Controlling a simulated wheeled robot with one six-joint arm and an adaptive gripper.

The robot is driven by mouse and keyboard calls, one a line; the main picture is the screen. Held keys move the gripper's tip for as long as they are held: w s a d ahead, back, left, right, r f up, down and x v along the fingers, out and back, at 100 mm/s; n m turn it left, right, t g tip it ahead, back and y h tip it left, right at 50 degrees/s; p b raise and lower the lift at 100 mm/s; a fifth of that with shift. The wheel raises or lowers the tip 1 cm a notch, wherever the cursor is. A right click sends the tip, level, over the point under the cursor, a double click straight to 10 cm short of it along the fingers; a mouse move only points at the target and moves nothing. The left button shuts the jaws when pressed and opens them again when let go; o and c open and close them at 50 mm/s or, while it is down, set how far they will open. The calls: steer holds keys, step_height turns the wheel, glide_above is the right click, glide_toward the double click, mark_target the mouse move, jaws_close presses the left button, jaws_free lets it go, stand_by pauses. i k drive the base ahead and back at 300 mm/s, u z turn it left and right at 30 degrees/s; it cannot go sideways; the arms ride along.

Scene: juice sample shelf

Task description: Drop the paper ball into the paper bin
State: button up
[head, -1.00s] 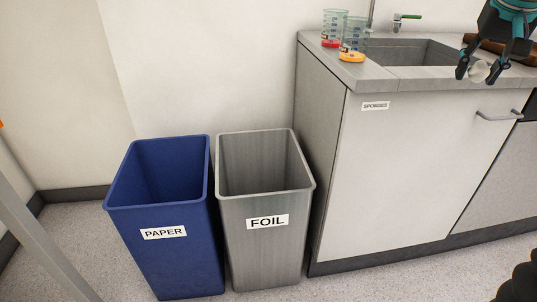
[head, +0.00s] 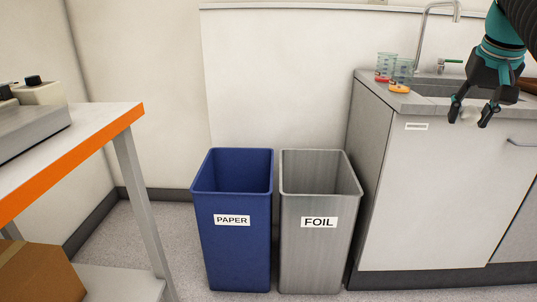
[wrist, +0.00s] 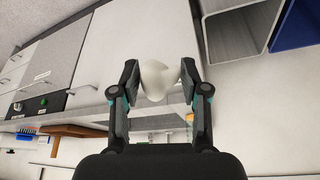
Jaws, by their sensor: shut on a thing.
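A blue bin labelled PAPER (head: 232,250) stands on the floor near the middle of the head view, open at the top. My gripper (head: 470,114) is at the upper right of the head view, in front of the sink counter and well to the right of the blue bin. It is shut on a whitish paper ball, which shows clearly between the fingertips in the wrist view (wrist: 156,80). The blue bin also shows at the top right corner of the wrist view (wrist: 296,25).
A grey bin labelled FOIL (head: 318,255) stands right beside the blue bin, on my gripper's side. The counter (head: 420,104) holds beakers with red and yellow bases (head: 400,77). An orange-edged table (head: 80,150) stands at the left with a cardboard box (head: 38,275) low down.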

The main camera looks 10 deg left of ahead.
mark_target(261, 284)
steer(key=u, duration=0.95)
steer(key=i, duration=1)
steer(key=z, duration=0.05)
